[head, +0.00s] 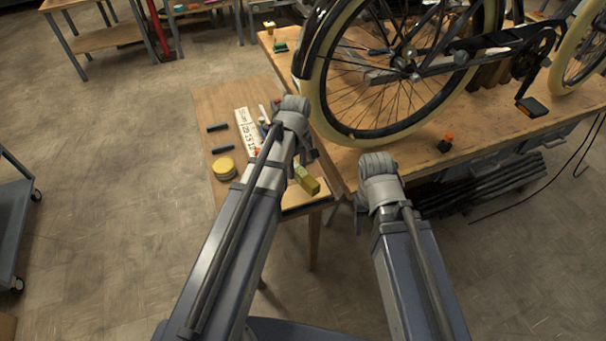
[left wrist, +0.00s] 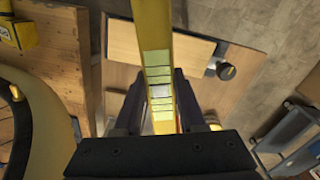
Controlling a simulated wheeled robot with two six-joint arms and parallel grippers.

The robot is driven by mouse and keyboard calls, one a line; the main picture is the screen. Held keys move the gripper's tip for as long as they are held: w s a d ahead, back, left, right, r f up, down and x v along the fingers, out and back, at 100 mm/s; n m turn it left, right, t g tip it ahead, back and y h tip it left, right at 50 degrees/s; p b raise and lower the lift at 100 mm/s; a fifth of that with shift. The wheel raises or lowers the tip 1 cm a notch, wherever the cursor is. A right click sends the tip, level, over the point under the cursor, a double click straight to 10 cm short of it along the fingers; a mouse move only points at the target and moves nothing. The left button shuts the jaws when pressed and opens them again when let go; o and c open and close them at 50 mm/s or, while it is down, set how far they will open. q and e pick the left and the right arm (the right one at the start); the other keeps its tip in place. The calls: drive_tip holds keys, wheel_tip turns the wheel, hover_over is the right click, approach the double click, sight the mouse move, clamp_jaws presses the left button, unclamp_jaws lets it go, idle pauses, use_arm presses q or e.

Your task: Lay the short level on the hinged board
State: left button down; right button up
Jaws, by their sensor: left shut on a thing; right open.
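My left gripper (head: 304,160) is shut on a yellow level (head: 307,180). In the left wrist view the level (left wrist: 157,40) runs lengthwise between the two fingers (left wrist: 158,104), with pale marked bands along its face. Beneath it in that view lies a pale wooden panel (left wrist: 125,42), which looks like the hinged board; the level hides part of it. I cannot tell the height between them. In the head view my left arm covers much of this area. My right gripper (head: 372,205) is open and low at the workbench's near edge, its fingers mostly hidden.
A bicycle (head: 400,65) stands on the workbench (head: 375,160) to the right. A grey cart (head: 15,220) stands left; floor between is clear.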

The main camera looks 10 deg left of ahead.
sight(299, 194)
use_arm(q)
drive_tip(key=n, duration=0.2)
drive_tip(key=f+n, duration=0.1)
drive_tip(key=n, duration=0.1)
drive_tip(key=n+b, duration=0.1)
drive_tip(key=n, duration=0.2)
drive_tip(key=shift+f, duration=0.25)
drive_tip(key=n, duration=0.3)
drive_tip(key=shift+f+n+b, duration=0.25)
drive_tip(key=shift+n+b, duration=0.1)
drive_tip(key=shift+n, duration=0.05)
drive_tip(key=n, duration=0.3)
drive_tip(key=shift+f+n, duration=0.2)
drive_tip(key=shift+n, duration=0.1)
drive_tip(key=shift+d, duration=0.1)
drive_tip(key=shift+w+d, duration=0.1)
wheel_tip(299, 194, down, 6)
drive_tip(key=b, duration=0.6)
drive_tip(key=shift+f+b, duration=0.5)
drive_tip(key=shift+b, duration=0.2)
drive_tip(key=shift+c, duration=2)
unclamp_jaws()
